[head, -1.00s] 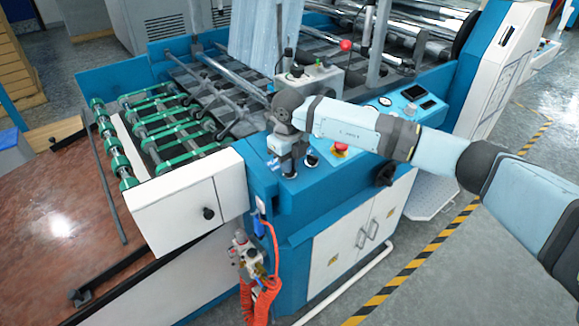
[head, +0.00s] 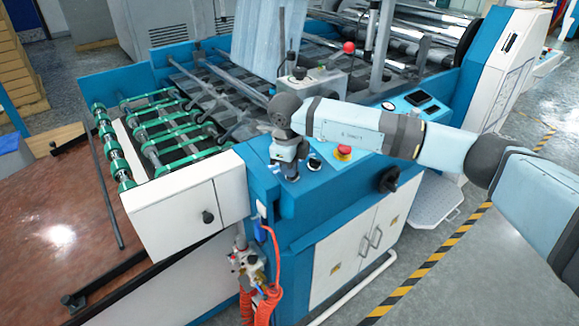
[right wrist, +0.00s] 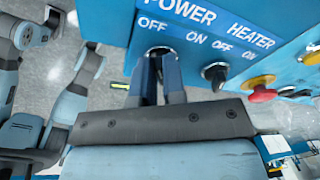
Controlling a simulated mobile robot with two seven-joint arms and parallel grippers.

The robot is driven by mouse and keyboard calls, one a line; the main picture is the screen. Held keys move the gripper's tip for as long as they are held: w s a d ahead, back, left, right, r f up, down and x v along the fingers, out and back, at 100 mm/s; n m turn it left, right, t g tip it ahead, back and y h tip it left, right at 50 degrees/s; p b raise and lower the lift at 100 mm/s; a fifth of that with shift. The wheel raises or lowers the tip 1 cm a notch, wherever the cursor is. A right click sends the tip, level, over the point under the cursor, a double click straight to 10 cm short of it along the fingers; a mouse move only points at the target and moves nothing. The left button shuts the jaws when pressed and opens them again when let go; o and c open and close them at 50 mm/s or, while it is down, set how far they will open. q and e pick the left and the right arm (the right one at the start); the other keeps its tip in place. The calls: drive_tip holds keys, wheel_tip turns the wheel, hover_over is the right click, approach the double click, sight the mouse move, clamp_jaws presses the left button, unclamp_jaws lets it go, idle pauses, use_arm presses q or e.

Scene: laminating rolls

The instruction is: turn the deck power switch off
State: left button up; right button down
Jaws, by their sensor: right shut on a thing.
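The power switch (right wrist: 159,51) is a dark knob under the white POWER label (right wrist: 188,10) on the blue deck, with OFF to its left and ON to its right in the right wrist view. My right gripper (right wrist: 161,62) is shut on it, one finger on each side. The fingers hide most of the knob, so its pointing direction cannot be told. In the head view my right gripper (head: 289,170) points down at the front left corner of the deck (head: 330,195). My left gripper is in neither view.
The black heater knob (right wrist: 215,76) is just right of my fingers. A red emergency button on a yellow base (right wrist: 262,88) is beyond it, also in the head view (head: 343,152). A handwheel (head: 388,180) sticks out of the front. A white box (head: 185,212) stands left.

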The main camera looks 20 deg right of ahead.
drive_tip(key=shift+f, duration=0.1)
drive_tip(key=c, duration=1.2)
unclamp_jaws()
wheel_tip(320, 180, up, 14)
drive_tip(key=s+a, duration=0.1)
drive_tip(key=shift+s, duration=0.15)
drive_tip(key=shift+f, duration=0.1)
